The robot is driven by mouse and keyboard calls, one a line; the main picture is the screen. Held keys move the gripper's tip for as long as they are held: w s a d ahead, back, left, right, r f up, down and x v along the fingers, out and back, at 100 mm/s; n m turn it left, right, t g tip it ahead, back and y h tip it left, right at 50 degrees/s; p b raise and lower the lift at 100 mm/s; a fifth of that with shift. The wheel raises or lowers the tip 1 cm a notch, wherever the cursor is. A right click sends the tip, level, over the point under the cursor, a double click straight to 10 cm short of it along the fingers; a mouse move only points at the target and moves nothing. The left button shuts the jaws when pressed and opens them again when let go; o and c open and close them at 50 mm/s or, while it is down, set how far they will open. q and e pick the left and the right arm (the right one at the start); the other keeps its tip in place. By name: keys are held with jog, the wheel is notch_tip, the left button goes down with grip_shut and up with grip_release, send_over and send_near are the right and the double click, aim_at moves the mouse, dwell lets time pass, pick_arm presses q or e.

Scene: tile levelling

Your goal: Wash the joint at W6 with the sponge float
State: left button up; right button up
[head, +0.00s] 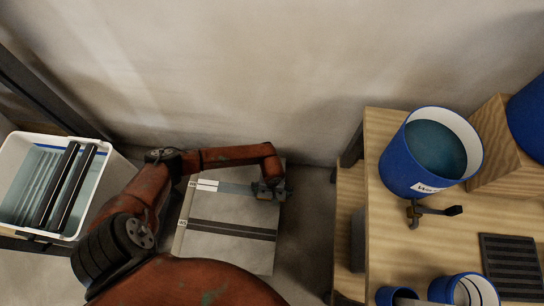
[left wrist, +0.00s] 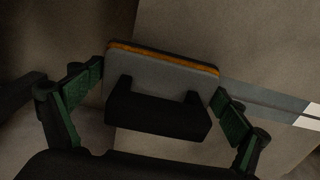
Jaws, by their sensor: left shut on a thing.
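My left gripper (head: 268,190) is over the right end of the upper joint on the grey tiled panel (head: 230,207). In the left wrist view, its green-padded fingers (left wrist: 158,100) are on either side of the sponge float (left wrist: 160,67), which has a grey plate, an orange layer and a black handle. The gripper is shut on the float. The upper joint (head: 235,188) is a grey band with a white stretch (head: 206,185) at its left end; its label is too small to read. The float covers its right end. Whether the sponge touches the panel cannot be told.
A white wash tub (head: 110,185) with two dark rollers (head: 70,185) stands left. A lower dark joint (head: 232,230) crosses the panel. At right, a wooden bench (head: 385,235) carries a blue water bucket (head: 400,165) with a tap, smaller blue pots and a black grate (head: 512,265).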

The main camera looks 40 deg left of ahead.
aim_at(263, 192)
pick_arm(q)
jog(key=shift+a, duration=0.1)
jog(key=shift+s+a+p, duration=0.3)
jog(key=shift+s+a, duration=0.9)
jog(key=shift+a, duration=0.3)
jog(key=shift+s+a, duration=0.1)
jog(key=shift+s+a, duration=0.25)
jog(key=shift+a, duration=0.2)
jog(key=shift+s+a, duration=0.6)
jog(key=shift+a, duration=0.1)
jog(key=shift+f, duration=0.1)
